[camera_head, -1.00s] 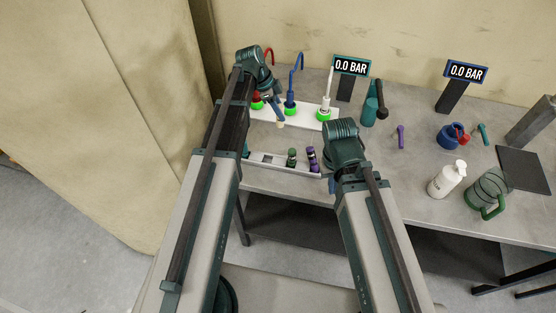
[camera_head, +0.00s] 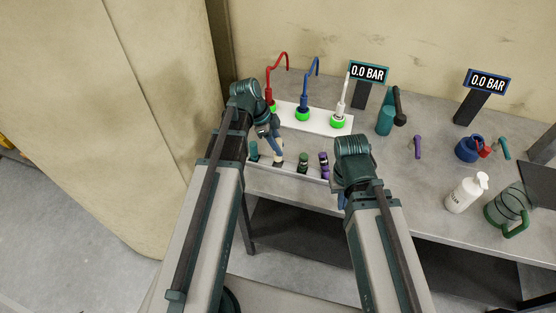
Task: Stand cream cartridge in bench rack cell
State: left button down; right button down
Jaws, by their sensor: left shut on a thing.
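The cream cartridge (camera_head: 278,158) is in my left gripper (camera_head: 276,141), which is shut on it. It hangs nearly upright at the bench rack (camera_head: 312,175), over the gap between the teal cartridge (camera_head: 253,150) and the green cartridge (camera_head: 303,162). I cannot tell whether its lower end is inside the cell or just above it. A purple cartridge (camera_head: 324,164) stands at the rack's right end. My right arm's wrist shows just right of the rack, but its jaws are hidden behind it.
Behind the rack, a white base (camera_head: 291,112) carries red, blue and white hoses on green-lit fittings. Two displays (camera_head: 368,72) read 0.0 BAR. A white pump bottle (camera_head: 465,192) and a green-handled jug (camera_head: 506,205) stand at the right. The middle bench is mostly clear.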

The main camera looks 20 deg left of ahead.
pick_arm(q)
jog(key=shift+f, duration=0.2)
notch_tip(320, 180, down, 4)
jog(key=b, duration=0.3)
jog(key=shift+b, duration=0.4)
jog(key=shift+r, duration=0.15)
jog(key=c, duration=1)
grip_release()
jog(key=shift+f, duration=0.2)
jog(key=o, duration=0.4)
jog(key=shift+r, duration=0.1)
